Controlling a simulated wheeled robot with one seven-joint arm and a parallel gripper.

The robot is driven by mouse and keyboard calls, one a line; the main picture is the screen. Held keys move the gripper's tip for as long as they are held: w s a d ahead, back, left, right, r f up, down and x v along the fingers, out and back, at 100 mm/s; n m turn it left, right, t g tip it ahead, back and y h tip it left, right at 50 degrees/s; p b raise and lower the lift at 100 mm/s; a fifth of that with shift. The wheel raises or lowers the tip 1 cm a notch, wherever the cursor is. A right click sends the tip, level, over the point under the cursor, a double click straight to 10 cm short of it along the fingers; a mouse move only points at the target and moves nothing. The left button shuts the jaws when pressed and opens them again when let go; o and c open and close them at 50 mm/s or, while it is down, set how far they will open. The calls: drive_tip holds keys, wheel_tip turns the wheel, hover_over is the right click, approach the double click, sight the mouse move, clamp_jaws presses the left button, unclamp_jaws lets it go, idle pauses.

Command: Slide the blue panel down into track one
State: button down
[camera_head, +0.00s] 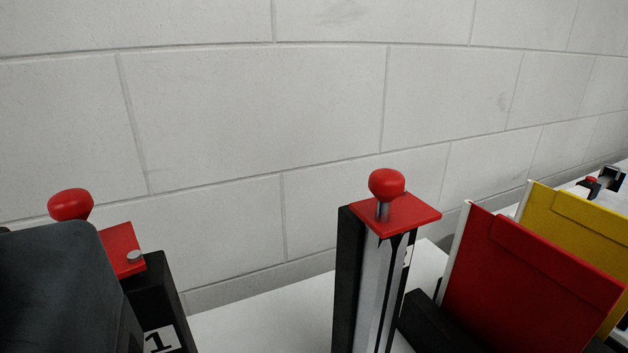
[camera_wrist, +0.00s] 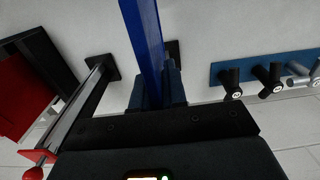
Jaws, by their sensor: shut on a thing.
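The blue panel (camera_wrist: 145,40) shows edge-on in the wrist view, between the two fingers of my gripper (camera_wrist: 157,82), which is shut on it. The panel is not visible in the head view. A black post (camera_head: 165,295) with a red cap, a red knob and a "1" label stands at the lower left of the head view, partly behind my dark arm. A second grooved post (camera_head: 375,275) with a red cap and knob stands at centre right. In the wrist view, one post (camera_wrist: 75,112) lies left of my gripper, apart from the panel. The panel's lower end is unclear.
A red panel (camera_head: 530,285) and a yellow panel (camera_head: 585,235) stand at the right of the head view. A block wall (camera_head: 250,100) runs behind the white table (camera_head: 260,325).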

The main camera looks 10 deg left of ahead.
drive_tip(key=shift+f+b, duration=0.9)
drive_tip(key=shift+f, duration=0.85)
drive_tip(key=c, duration=1.1)
unclamp_jaws()
